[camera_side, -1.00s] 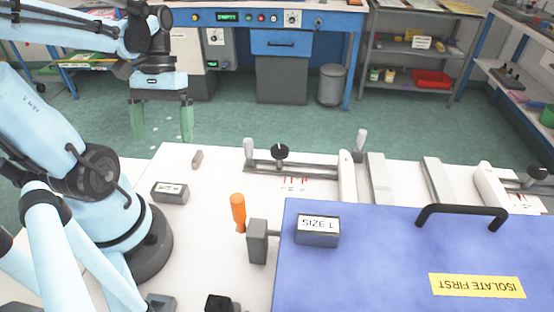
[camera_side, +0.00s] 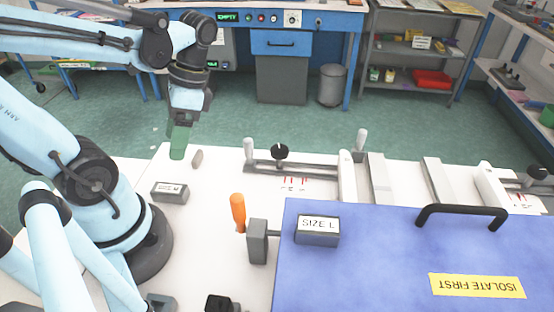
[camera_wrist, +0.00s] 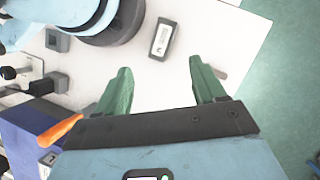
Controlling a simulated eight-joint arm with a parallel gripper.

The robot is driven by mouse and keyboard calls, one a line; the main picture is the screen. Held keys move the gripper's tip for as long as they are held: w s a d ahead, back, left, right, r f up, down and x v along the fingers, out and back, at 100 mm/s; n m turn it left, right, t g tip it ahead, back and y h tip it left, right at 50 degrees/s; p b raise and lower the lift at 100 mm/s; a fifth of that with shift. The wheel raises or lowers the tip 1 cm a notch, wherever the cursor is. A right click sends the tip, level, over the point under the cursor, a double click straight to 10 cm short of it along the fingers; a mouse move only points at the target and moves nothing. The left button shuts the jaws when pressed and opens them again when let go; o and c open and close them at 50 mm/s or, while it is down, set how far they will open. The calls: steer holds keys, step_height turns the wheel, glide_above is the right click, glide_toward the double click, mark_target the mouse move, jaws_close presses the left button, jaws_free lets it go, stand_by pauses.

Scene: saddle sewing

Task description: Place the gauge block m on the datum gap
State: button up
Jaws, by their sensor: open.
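A small dark grey block (camera_side: 170,192) with a white label lies on the white bench top near my base. Its print is too small to read with certainty. In the wrist view the same block (camera_wrist: 162,40) lies beyond the fingertips, apart from them. My gripper (camera_side: 178,152), with green fingers, is above the bench's back left. In the wrist view my gripper (camera_wrist: 160,67) is open and empty. Another grey block (camera_side: 317,229), labelled SIZE and a letter like L, sits on the blue panel. I cannot tell which space is the datum gap; pale bars (camera_side: 380,180) stand at the back.
A slide fixture (camera_side: 295,168) with a black knob and red marks stands at the back of the bench. An orange handle (camera_side: 238,212) stands upright near a grey block (camera_side: 257,243). The blue panel (camera_side: 380,265) carries a black handle (camera_side: 462,212). A small peg (camera_side: 197,158) lies near the gripper.

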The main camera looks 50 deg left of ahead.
mark_target(169, 188)
steer(key=shift+s+a+f+m+y, duration=0.1)
steer(key=shift+s+f+m+y, duration=0.15)
steer(key=shift+s+f+m, duration=1.1)
steer(key=shift+a+f+m+y, duration=0.1)
steer(key=shift+f+m+y, duration=0.15)
steer(key=shift+f, duration=2.1)
steer(key=shift+s+f+m+y, duration=0.2)
steer(key=shift+s+f+m, duration=0.6)
steer(key=shift+f, duration=1.05)
steer(key=shift+w, duration=0.1)
jaws_close()
